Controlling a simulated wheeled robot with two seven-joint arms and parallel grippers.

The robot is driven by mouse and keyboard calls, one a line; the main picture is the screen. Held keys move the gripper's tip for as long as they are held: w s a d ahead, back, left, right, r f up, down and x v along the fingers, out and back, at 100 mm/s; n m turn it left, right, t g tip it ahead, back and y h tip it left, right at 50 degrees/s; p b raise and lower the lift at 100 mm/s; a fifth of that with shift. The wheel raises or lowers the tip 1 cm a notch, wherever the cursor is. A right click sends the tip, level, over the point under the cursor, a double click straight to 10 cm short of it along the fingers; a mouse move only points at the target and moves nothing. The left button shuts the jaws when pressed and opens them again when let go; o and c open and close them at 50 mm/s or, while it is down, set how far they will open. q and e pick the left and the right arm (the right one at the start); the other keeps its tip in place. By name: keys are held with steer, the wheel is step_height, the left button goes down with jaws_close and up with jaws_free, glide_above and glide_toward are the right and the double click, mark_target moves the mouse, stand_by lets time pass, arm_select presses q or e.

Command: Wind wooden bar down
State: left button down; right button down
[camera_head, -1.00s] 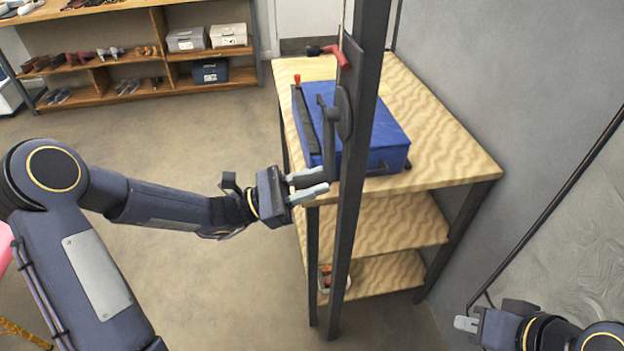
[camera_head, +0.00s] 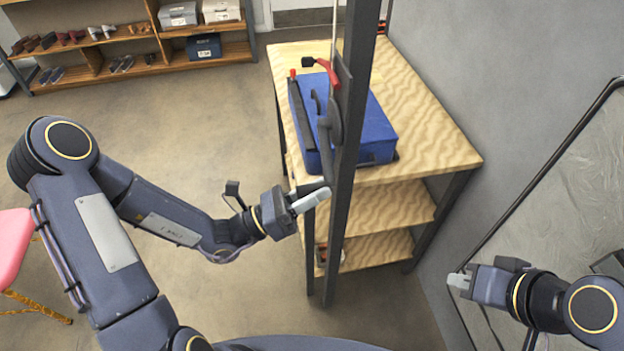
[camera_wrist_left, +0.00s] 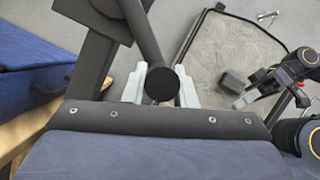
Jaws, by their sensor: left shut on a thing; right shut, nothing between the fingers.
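A dark upright post (camera_head: 346,170) carries a winch with a round dark drum (camera_head: 335,122) and a crank arm (camera_head: 325,150) hanging down. My left gripper (camera_head: 312,200) is at the lower end of the crank. In the left wrist view its two pale fingers (camera_wrist_left: 160,88) are shut on the round dark crank handle (camera_wrist_left: 162,85), seen end-on. A red-handled lever (camera_head: 327,70) sits on the post above the drum. My right gripper (camera_head: 461,282) is shut and empty at the lower right, well apart from the winch. I cannot make out the wooden bar.
A wooden table (camera_head: 430,125) with lower shelves stands just behind the post, with a blue case (camera_head: 375,130) on top. A grey wall is at the right, with a dark-framed panel (camera_head: 560,220). A pink stool (camera_head: 12,245) is at the left edge.

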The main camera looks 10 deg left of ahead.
arm_select(q)
steer(key=shift+r+n, duration=0.3)
steer(key=shift+r, duration=0.25)
steer(key=c, duration=1.6)
jaws_free()
steer(key=o, duration=0.4)
steer(key=shift+w+f, duration=0.15)
steer(key=shift+f, duration=0.05)
steer(key=shift+a+f, duration=0.2)
steer(key=b+v, duration=0.1)
steer(key=v, duration=0.6)
steer(key=shift+s+b, duration=0.3)
steer(key=shift+b, duration=0.05)
